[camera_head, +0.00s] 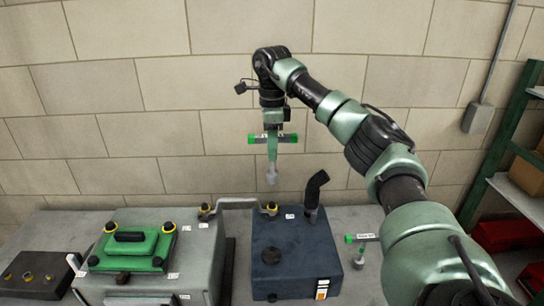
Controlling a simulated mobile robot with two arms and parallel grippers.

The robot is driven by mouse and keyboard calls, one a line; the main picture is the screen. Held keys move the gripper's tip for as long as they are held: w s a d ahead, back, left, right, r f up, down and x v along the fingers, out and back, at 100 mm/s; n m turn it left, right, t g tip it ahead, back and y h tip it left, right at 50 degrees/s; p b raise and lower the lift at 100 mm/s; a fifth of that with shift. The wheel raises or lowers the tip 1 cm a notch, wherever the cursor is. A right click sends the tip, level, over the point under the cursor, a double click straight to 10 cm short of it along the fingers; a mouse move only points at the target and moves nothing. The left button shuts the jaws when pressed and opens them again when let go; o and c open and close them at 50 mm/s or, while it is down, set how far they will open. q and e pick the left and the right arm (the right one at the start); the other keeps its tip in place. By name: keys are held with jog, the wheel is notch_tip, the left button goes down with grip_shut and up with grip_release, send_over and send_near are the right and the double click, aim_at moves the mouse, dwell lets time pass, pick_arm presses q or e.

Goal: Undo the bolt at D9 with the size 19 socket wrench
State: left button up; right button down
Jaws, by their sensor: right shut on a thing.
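My right gripper (272,134) hangs down in front of the wall, shut on a T-handled socket wrench (271,164). The wrench's green handle ends stick out on both sides, and its grey socket points down. The socket is above the bench, near the bent grey pipe, and appears clear of everything. Yellow-collared bolts show at the pipe's ends, one on the left (205,210) and one on the right (271,208). Others sit around the green cover (130,247). Small white labels stand beside them, too small to read, so I cannot tell which bolt is D9. My left gripper is out of view.
A dark blue block (295,255) with a black elbow pipe (315,190) stands mid-bench. A second green-handled wrench (359,245) stands to its right by a label. A dark plate (37,272) lies far left. Green shelving (500,150) stands at the right.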

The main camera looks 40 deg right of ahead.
jog(key=shift+f, duration=0.1)
jog(key=shift+s+a+f+b, duration=0.1)
jog(key=shift+s+a+b, duration=0.15)
jog(key=shift+b, duration=0.2)
jog(key=s+a+b, duration=0.1)
jog(key=s+a, duration=0.3)
jog(key=s, duration=0.1)
jog(key=shift+r, duration=0.2)
jog(key=shift+f, duration=0.15)
